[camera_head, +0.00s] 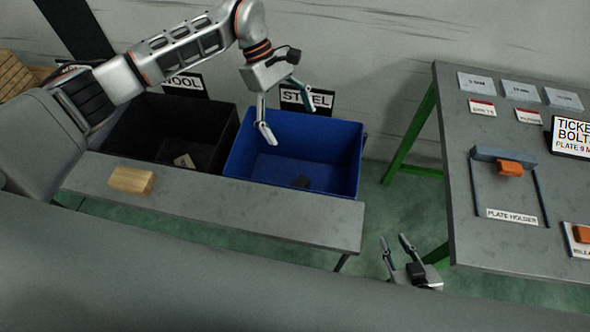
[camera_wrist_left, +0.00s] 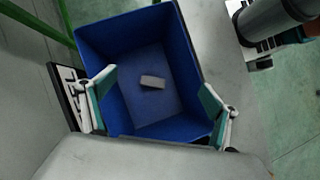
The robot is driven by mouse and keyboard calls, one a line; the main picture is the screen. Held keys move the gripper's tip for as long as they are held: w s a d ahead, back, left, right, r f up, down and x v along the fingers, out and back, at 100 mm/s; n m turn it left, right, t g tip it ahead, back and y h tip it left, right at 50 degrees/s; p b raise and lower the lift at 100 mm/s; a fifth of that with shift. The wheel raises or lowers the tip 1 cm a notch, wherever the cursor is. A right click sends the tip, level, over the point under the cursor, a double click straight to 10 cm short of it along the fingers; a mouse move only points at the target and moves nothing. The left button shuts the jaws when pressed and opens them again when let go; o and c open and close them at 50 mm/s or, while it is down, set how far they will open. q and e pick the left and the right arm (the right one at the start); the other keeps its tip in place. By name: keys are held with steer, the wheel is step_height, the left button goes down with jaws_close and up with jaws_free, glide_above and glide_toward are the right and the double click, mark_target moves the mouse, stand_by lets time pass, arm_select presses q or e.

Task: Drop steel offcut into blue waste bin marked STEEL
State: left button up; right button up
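The blue waste bin (camera_head: 262,165) stands behind the grey bench, with a STEEL sign (camera_head: 306,98) at its back edge. A small dark grey block, which looks like the steel offcut (camera_head: 301,182), lies on the bin's floor. In the left wrist view the offcut (camera_wrist_left: 152,82) lies inside the blue bin (camera_wrist_left: 110,45), apart from the fingers. My left gripper (camera_head: 281,108) is above the bin, fingers spread and empty; it also shows in the left wrist view (camera_wrist_left: 157,90). My right gripper (camera_head: 394,250) is low, right of the bench, with its fingers apart and nothing seen between them.
A black bin (camera_head: 150,125) with a partly hidden sign reading "OOL" stands left of the blue bin. A wooden block (camera_head: 132,180) lies on the grey bench (camera_head: 240,207). A table (camera_head: 470,230) with a plate holder, labels and orange parts is at right.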

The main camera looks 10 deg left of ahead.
arm_select(q)
steer(key=v, duration=1.2)
steer(key=shift+s, duration=0.1)
